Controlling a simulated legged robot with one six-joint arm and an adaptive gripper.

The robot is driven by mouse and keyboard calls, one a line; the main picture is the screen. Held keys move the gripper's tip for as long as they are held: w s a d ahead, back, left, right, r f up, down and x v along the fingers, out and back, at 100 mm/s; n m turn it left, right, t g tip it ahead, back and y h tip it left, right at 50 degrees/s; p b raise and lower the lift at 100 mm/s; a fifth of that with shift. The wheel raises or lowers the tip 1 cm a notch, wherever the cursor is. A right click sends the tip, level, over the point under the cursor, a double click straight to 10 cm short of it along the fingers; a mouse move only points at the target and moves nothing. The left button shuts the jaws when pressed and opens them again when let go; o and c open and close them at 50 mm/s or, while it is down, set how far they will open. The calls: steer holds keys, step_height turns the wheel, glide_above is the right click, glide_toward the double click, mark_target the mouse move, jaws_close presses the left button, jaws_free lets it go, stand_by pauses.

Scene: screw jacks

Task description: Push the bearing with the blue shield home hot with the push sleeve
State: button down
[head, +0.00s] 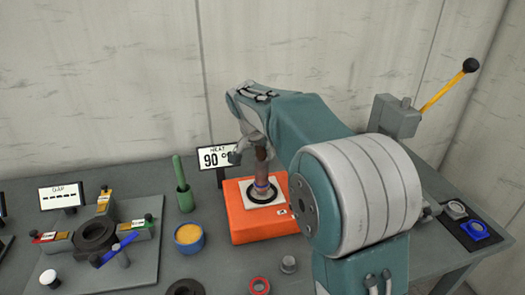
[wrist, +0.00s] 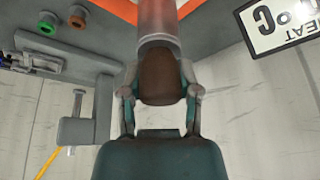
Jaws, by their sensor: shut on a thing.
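My gripper (head: 252,150) is above the orange heater (head: 238,222), partly hidden by my arm. In the wrist view its two fingers (wrist: 161,92) are shut on the brown grip of the push sleeve (wrist: 160,72). The sleeve's metal tube (wrist: 157,22) runs away from the grip. In the head view the sleeve (head: 262,170) stands about upright over the heater's pale top with a black ring. A thin blue ring (head: 262,187) shows around its lower end, likely the blue-shield bearing; I cannot tell how it is seated.
A sign (head: 214,157) reads HEAT 90 °C. A red-ringed part (head: 260,286) lies in front. A yellow-handled lever (head: 450,86) stands right.

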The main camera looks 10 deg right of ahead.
steer(key=shift+f, duration=1.2)
stand_by(1.3)
steer(key=shift+r, duration=0.15)
steer(key=shift+r, duration=5.5)
